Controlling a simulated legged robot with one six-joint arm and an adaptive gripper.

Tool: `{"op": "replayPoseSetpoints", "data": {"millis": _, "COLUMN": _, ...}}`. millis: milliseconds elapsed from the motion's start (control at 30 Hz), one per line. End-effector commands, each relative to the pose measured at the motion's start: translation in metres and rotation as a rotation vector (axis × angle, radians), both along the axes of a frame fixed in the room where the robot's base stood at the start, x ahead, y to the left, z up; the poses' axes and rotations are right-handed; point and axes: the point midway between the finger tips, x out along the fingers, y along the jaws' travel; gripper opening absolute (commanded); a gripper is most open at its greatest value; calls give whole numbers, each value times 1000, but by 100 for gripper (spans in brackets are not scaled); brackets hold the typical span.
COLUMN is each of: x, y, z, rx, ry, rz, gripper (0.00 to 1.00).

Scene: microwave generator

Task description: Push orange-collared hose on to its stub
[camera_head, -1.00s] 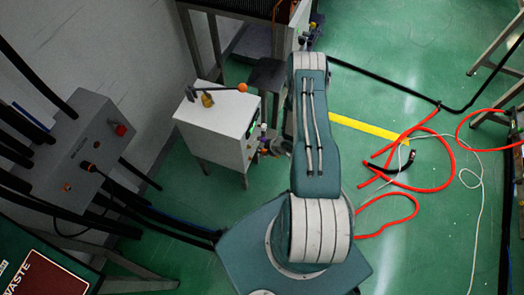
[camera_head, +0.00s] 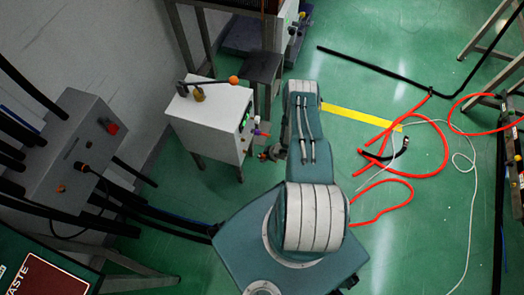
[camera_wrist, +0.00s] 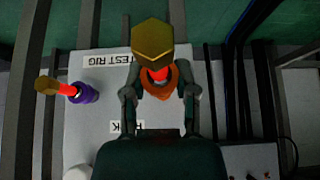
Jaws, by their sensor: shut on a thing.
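In the wrist view, an orange collar (camera_wrist: 158,82) with a short red piece sits between the two fingers of my gripper (camera_wrist: 158,94), which is shut on it. A large brass hex fitting (camera_wrist: 152,42) lies right beyond the collar, in line with it. I cannot tell how far the hose sits on its stub; the fitting and fingers hide the joint. To the left, a purple collar (camera_wrist: 84,93) sits on a red piece with a smaller brass end. In the head view, my gripper (camera_head: 270,153) is small beside the white cabinet's front (camera_head: 222,140).
An orange-knobbed lever (camera_head: 234,80) tops the cabinet. A grey control box (camera_head: 75,140) with thick black cables stands at left. Red hoses (camera_head: 385,205) and a thin white cable lie on the green floor at right, near a yellow strip (camera_head: 360,117).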

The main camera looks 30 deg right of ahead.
Motion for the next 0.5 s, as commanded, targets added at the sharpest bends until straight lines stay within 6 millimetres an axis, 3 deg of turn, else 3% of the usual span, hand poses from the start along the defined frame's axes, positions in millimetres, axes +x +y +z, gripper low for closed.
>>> {"op": "replayPoseSetpoints", "data": {"millis": 500, "x": 4, "y": 3, "z": -3, "rx": -1, "ry": -1, "rz": 3, "gripper": 0}}
